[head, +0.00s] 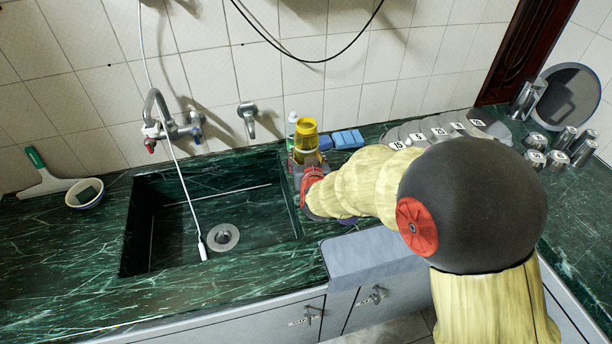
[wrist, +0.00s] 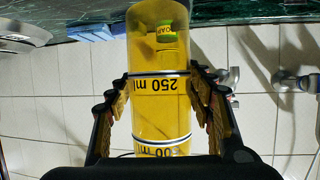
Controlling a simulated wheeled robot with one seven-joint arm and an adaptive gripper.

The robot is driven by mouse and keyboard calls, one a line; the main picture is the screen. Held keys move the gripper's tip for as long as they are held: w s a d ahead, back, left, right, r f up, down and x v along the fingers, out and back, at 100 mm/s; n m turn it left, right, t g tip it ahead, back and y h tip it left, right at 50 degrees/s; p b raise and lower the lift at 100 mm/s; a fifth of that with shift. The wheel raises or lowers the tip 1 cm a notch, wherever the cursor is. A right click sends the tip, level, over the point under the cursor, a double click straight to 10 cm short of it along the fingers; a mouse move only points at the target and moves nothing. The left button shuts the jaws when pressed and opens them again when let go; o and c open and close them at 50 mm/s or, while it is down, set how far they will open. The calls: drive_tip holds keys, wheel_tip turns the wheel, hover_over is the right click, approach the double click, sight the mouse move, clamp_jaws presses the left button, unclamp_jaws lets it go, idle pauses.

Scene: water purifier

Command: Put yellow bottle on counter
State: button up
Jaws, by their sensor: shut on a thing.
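The yellow bottle (head: 306,138) is a clear yellow cylinder near the back of the green marble counter (head: 80,242), just right of the sink. It also shows in the wrist view (wrist: 160,108), where it appears upside down with "250 ml" markings. My gripper (head: 306,165) is shut on the bottle, with a finger on each side of it in the wrist view (wrist: 160,97). The bottle looks upright in the head view. My gripper and arm hide its lower part, so I cannot tell whether its base touches the counter.
The sink (head: 222,236) is left of the bottle. Blue sponges (head: 348,139) and a white bottle (head: 292,122) are close by. Numbered grey discs (head: 440,131) and metal weights (head: 556,160) are at the right. A blue-grey cloth (head: 368,258) hangs over the front edge.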

drive_tip(key=shift+f+b, duration=1.1)
drive_tip(key=shift+f, duration=2.1)
drive_tip(key=shift+f, duration=0.1)
drive_tip(key=shift+f, duration=0.15)
drive_tip(key=o, duration=1.1)
drive_tip(key=shift+o, duration=0.7)
